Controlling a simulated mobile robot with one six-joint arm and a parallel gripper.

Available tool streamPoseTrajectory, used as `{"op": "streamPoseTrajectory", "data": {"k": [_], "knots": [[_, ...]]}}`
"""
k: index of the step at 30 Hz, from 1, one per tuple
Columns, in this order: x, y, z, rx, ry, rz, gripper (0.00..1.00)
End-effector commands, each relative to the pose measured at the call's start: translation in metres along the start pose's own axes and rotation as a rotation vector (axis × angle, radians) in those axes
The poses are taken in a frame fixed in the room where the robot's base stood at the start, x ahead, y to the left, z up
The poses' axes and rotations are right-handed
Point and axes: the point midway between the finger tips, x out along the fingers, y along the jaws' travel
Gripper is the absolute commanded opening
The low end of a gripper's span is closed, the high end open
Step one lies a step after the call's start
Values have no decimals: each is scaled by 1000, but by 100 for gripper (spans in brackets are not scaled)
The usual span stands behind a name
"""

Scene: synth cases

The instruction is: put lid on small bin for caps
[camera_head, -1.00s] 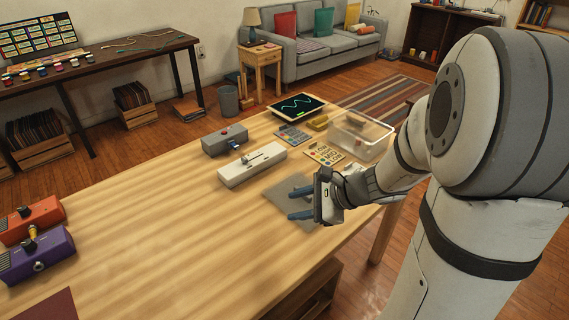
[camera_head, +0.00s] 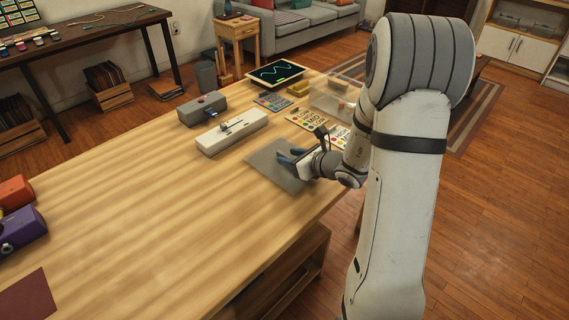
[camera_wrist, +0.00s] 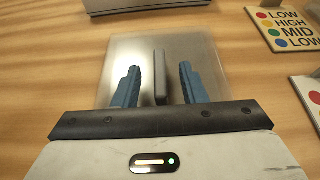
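A flat, grey, see-through lid (camera_head: 262,168) lies on the wooden table near its right edge. In the wrist view the lid (camera_wrist: 125,50) has a raised dark bar handle (camera_wrist: 160,78) in its middle. My gripper (camera_head: 290,157) is over the lid, with its blue fingers spread. In the wrist view the fingers of my gripper (camera_wrist: 160,86) stand on either side of the handle, with a gap on both sides. A clear bin (camera_head: 322,104) stands at the table's back right, partly hidden by my arm. Its contents are unclear.
A long white device (camera_head: 232,134) and a grey box (camera_head: 201,109) stand left of the lid. Cards with coloured dots (camera_head: 307,120) lie between lid and bin. A screen (camera_head: 275,73) and a keypad (camera_head: 272,102) are behind.

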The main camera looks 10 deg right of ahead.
Motion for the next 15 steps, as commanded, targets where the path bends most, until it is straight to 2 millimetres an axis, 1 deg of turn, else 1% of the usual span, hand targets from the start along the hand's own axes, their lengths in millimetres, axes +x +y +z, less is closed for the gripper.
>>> {"op": "streamPoseTrajectory", "data": {"k": [1,3,10,15], "knots": [[5,0,0,0,0,1,38],[8,1,0,0,0,1,38],[9,1,0,-1,0,1,37],[9,1,0,-1,0,1,23]]}}
